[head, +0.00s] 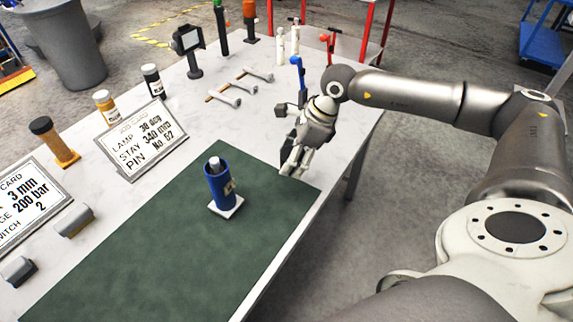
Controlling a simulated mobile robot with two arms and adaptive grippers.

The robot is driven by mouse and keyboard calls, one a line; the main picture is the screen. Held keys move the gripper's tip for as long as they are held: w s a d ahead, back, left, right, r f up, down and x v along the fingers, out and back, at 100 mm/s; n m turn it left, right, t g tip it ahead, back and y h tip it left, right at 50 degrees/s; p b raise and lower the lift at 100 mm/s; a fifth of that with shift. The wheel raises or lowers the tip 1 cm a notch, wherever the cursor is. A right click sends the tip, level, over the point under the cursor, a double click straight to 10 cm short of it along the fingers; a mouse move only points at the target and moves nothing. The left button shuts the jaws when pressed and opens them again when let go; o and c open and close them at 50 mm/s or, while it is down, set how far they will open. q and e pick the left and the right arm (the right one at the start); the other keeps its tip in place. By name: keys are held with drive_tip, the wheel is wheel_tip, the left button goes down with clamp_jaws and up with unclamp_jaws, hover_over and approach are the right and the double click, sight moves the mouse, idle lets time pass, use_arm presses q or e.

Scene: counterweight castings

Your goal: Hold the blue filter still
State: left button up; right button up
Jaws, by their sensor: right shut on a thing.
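My left gripper is not in view.
Job cards (142,137) and bottles line the table's left side. The green mat (150,255) is bare around the filter. The table's right edge is near my gripper.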

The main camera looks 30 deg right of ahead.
drive_tip(key=s+a+r+b, duration=0.1)
drive_tip(key=s+r+b, duration=0.1)
drive_tip(key=s+r, duration=0.3)
drive_tip(key=s, duration=0.4)
drive_tip(key=shift+s+a+b, duration=0.3)
drive_tip(key=shift+s+b, duration=0.1)
drive_tip(key=a+f+n+g+h, duration=0.2)
drive_tip(key=a+n, duration=0.3)
drive_tip(key=n, duration=0.7)
drive_tip(key=s+a+f+n+g+h, duration=0.1)
drive_tip(key=a+n+g, duration=0.4)
drive_tip(key=n, duration=0.7)
drive_tip(key=shift+a+f+n+h, duration=0.4)
drive_tip(key=shift+a+f, duration=0.2)
drive_tip(key=shift+f, duration=0.2)
